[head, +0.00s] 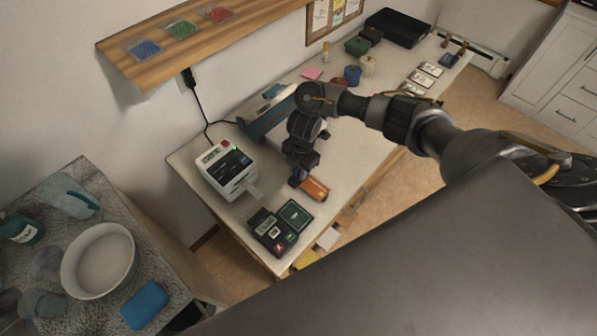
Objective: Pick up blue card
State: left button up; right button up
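My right gripper (298,172) points down over the front part of the long table, its fingers small and mostly hidden. A small blue patch shows at its tip, and I cannot tell whether it is a card or a finger. An orange block-like item (316,189) lies right beside the fingertips. I cannot clearly make out the blue card. A flat light-blue item (272,91) lies near the wall, partly behind a long blue object (262,122). My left gripper is not in view.
A white receipt printer (231,170) stands left of my gripper. A dark card terminal (270,231) and a dark green box (295,214) are at the front edge. A wooden shelf (240,22) overhangs the wall side.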

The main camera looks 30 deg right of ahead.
grip_shut()
jog(key=shift+r, duration=0.15)
